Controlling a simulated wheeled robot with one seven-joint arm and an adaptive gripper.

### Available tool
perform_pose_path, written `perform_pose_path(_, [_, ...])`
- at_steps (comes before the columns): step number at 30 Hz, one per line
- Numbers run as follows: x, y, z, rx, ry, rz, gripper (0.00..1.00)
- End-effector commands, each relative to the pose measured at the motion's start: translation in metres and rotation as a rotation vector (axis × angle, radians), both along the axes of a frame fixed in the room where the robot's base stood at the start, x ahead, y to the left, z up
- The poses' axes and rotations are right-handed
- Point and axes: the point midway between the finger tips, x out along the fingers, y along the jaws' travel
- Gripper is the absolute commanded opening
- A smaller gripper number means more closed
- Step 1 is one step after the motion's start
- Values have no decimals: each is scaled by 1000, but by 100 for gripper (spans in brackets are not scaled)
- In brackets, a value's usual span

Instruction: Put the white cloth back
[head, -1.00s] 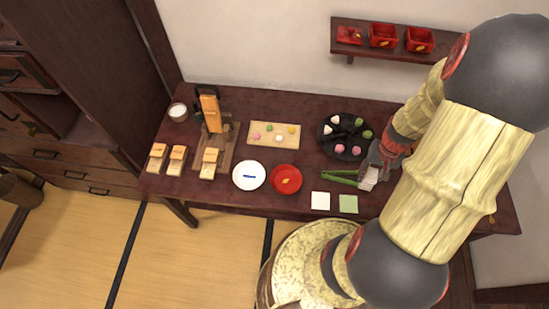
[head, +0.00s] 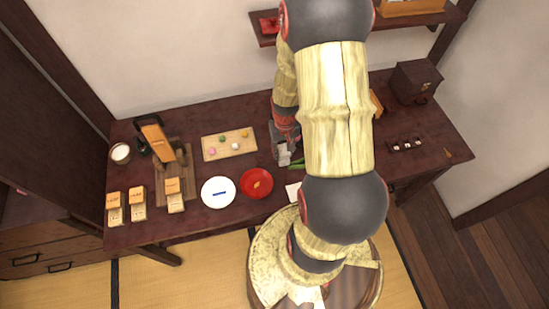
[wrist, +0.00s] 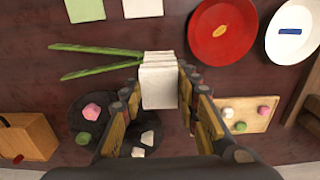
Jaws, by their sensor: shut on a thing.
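The white cloth (wrist: 160,85) is a small folded stack, held between the fingers of my gripper (wrist: 163,92) in the wrist view. In the head view the cloth (head: 283,156) hangs below my gripper (head: 284,150), over the dark table right of the wooden sweets tray (head: 229,144). Green tongs (wrist: 97,49) lie beside it, on its left in the wrist view; their ends pass close to or under the cloth. I cannot tell whether the cloth touches the table. My arm hides much of the table in the head view.
A red plate (head: 257,183) and white plate (head: 218,191) lie nearby. White (wrist: 142,8) and green (wrist: 85,10) squares lie past the tongs. A dark sweets plate (wrist: 88,108) is partly behind my fingers. A wooden box (wrist: 28,136) stands at the left in the wrist view.

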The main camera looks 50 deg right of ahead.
Motion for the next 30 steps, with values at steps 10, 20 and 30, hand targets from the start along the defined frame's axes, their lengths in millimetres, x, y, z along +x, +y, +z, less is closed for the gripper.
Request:
perform_pose_path(10, [31, 3, -41, 2, 3, -1, 7])
perform_pose_path(20, [39, 4, -77, 3, 5, -1, 7])
perform_pose_path(30, [39, 4, -81, 2, 3, -1, 7])
